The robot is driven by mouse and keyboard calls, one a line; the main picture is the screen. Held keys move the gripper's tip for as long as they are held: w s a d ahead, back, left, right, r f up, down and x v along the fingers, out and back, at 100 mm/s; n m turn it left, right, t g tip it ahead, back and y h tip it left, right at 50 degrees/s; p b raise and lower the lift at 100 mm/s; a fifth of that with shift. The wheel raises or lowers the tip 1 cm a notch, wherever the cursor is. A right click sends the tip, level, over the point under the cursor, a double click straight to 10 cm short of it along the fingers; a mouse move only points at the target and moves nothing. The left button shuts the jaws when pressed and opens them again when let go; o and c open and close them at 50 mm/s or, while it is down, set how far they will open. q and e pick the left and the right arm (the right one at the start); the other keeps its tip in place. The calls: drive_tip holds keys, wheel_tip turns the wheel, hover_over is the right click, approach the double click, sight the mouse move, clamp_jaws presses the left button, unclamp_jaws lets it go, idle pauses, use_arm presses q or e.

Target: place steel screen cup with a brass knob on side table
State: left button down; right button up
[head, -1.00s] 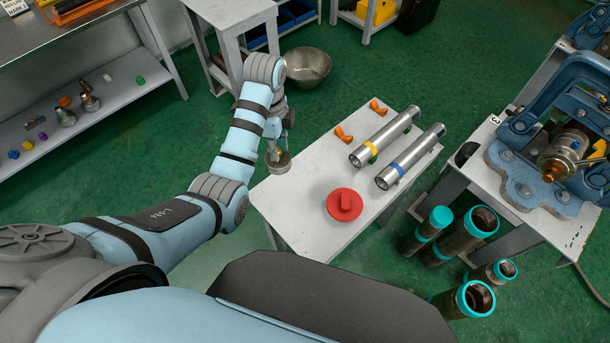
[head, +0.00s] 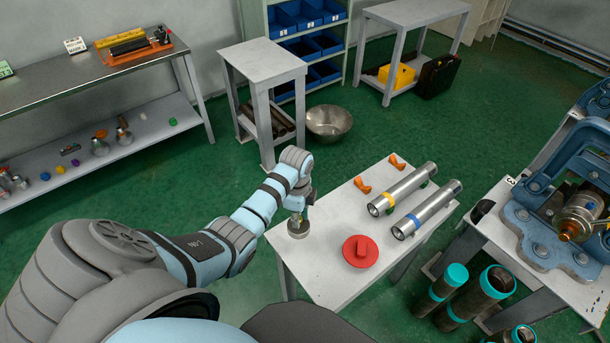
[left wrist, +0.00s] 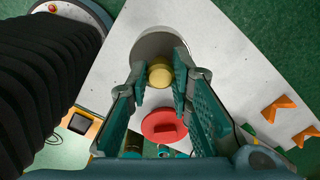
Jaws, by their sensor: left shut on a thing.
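The steel screen cup (head: 298,229) is a short, round grey piece over the left edge of the white table (head: 315,270) in front of me. In the left wrist view its brass knob (left wrist: 160,73) faces my camera, with the grey cup rim (left wrist: 152,42) around it. My left gripper (head: 299,208) points down from above and is shut on the knob; its fingers (left wrist: 160,88) show on either side of it. I cannot tell whether the cup's underside touches the tabletop. My right gripper is not in view.
The white table also bears a red disc with a raised grip (head: 360,251), two steel tubes (head: 403,189) with yellow and blue bands, and orange pieces (head: 362,185). A vise (head: 560,215) stands at right, a metal bowl (head: 329,121) behind. The table's near part is bare.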

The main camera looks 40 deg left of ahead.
sight(299, 230)
use_arm(q)
wheel_tip(299, 230, down, 4)
drive_tip(key=shift+w+r+b, duration=0.15)
drive_tip(key=shift+r+b, duration=0.05)
drive_tip(key=shift+b, duration=0.65)
wheel_tip(299, 230, down, 5)
drive_tip(key=b, duration=0.4)
drive_tip(key=shift+w+r+b, duration=0.1)
drive_tip(key=shift+r+b, duration=0.1)
drive_tip(key=shift+b, duration=0.1)
drive_tip(key=shift+r, duration=0.4)
drive_tip(key=shift+f, duration=0.15)
drive_tip(key=c, duration=1.9)
unclamp_jaws()
drive_tip(key=shift+f, duration=0.15)
drive_tip(key=o, duration=0.5)
drive_tip(key=shift+c, duration=0.2)
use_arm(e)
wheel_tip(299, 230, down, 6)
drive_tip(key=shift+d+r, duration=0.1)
